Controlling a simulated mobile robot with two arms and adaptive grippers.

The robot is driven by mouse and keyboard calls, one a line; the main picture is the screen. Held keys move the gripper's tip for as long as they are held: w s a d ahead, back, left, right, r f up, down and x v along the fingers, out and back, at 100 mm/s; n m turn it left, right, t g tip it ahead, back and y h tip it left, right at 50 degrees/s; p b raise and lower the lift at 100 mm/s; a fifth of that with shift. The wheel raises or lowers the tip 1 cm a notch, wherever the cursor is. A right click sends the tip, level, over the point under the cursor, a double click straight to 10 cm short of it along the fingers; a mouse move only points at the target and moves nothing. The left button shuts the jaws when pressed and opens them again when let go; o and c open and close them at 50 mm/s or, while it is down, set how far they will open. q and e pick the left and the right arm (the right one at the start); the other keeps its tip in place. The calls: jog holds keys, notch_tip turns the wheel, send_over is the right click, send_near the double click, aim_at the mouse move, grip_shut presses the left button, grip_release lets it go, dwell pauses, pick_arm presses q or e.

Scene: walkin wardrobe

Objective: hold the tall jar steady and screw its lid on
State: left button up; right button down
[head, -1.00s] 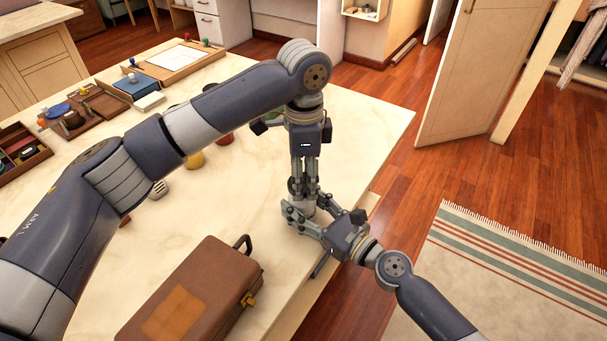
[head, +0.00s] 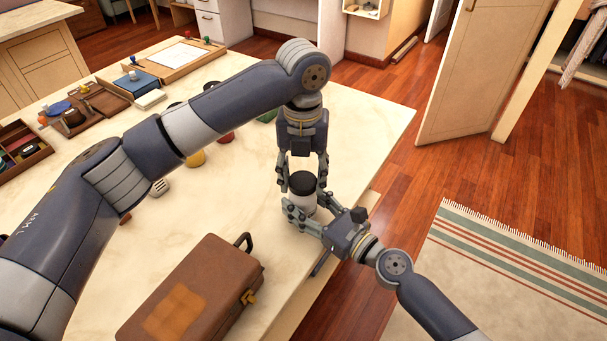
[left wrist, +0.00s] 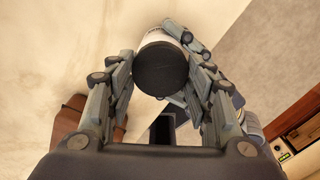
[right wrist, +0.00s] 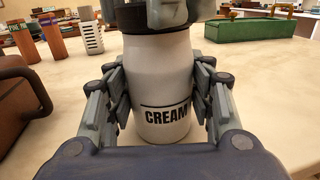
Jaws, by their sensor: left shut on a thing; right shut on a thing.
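The tall jar is white, labelled CREAM, and stands upright near the table's edge in the head view (head: 306,205); it fills the middle of the right wrist view (right wrist: 160,85). My right gripper (head: 305,215) is shut on the jar's body, one finger on each side. The black round lid (head: 301,184) sits at the jar's mouth; it also shows in the left wrist view (left wrist: 160,70). My left gripper (head: 302,183) points down from above and is shut on the lid, fingers on opposite sides. How far the lid is threaded cannot be seen.
A brown case (head: 195,290) lies on the pale table (head: 240,215) to the left of the jar. The table edge is close on the jar's right.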

pick_arm(q)
jog(key=m, duration=0.5)
jog(key=shift+w+a, duration=0.1)
jog(key=m, duration=0.3)
jog(key=shift+m, duration=0.3)
jog(key=o, duration=0.7)
jog(key=shift+r, duration=2.25)
jog(key=shift+c, duration=0.3)
